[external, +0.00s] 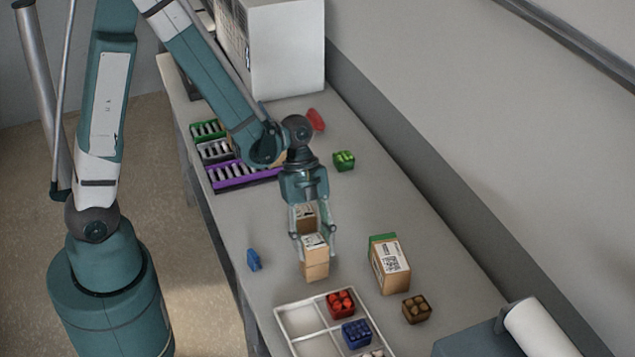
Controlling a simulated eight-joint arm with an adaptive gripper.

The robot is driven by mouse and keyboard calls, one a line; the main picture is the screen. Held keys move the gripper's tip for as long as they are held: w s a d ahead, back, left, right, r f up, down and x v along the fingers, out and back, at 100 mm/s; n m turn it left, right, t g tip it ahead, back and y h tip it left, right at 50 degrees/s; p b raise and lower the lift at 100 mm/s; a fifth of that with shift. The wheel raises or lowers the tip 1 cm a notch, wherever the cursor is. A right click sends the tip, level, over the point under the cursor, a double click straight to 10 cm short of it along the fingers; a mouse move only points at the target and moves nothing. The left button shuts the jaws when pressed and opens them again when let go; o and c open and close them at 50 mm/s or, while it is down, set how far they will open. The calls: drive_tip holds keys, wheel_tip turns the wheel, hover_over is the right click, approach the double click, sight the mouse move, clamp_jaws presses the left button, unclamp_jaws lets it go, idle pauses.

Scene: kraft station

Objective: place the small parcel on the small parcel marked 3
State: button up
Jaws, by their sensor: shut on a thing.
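My gripper (314,246) points down over the middle of the bench, its fingers on either side of a small brown parcel (314,248) with a white label on top. It is shut on this parcel. A further brown parcel (305,214) with a label shows between the fingers, behind the held one, partly hidden by my gripper. I cannot read a number 3 on any of them.
A larger labelled carton (391,269) stands to the right, with a green box (380,240) behind it. A blue item (254,260) lies left. Bench between them is clear.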

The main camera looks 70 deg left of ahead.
drive_tip(key=shift+f, duration=0.15)
drive_tip(key=o, duration=0.9)
drive_tip(key=shift+r, duration=0.2)
drive_tip(key=shift+p+v, duration=0.35)
drive_tip(key=shift+v, duration=5.6)
drive_tip(key=shift+r, duration=0.1)
